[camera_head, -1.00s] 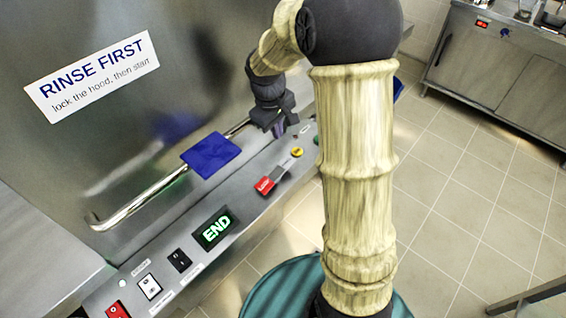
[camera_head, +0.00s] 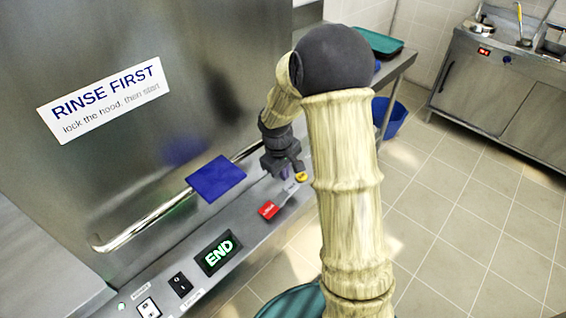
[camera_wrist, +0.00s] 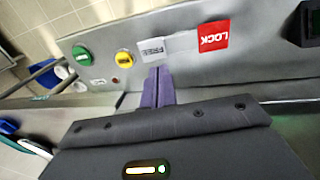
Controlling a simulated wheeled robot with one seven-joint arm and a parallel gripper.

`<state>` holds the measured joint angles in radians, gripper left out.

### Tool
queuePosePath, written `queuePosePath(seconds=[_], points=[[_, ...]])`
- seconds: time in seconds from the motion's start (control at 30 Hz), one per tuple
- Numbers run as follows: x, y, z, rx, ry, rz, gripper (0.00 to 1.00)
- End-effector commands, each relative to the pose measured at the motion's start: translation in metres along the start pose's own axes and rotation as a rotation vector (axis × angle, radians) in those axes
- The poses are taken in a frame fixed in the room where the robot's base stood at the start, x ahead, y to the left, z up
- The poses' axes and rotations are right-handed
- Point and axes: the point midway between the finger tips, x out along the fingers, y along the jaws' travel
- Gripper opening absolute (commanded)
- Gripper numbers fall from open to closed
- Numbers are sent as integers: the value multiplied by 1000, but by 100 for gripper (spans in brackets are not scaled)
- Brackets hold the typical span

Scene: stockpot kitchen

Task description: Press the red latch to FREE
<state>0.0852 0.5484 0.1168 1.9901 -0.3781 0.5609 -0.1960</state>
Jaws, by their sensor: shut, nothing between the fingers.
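The red latch piece marked LOCK (camera_head: 269,210) is on the sloping metal control panel; in the wrist view it (camera_wrist: 214,36) lies right of a grey plate marked FREE (camera_wrist: 153,48). In the head view my gripper (camera_head: 287,176) is low over the panel, beyond the red piece, and hides most of the grey plate. In the wrist view the purple fingers of my gripper (camera_wrist: 157,76) are together and empty. Their tips are right at the near edge of the FREE plate; I cannot tell whether they touch it.
A yellow button (camera_wrist: 123,59) and a green button (camera_wrist: 81,55) sit left of the FREE plate in the wrist view. A green END display (camera_head: 218,253) and a black switch (camera_head: 180,284) are nearer. A bar handle (camera_head: 130,235) with a blue pad (camera_head: 216,179) runs along the hood.

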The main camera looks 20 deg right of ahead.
Motion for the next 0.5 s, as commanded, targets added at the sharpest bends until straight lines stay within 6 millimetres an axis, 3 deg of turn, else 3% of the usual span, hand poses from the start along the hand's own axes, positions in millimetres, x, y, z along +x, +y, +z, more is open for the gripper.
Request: queuePosePath(seconds=[0.23, 0.5], points=[[43, -1, 1, 0, -3, -3, 0], [59, 0, 0, 1, 0, 0, 0]])
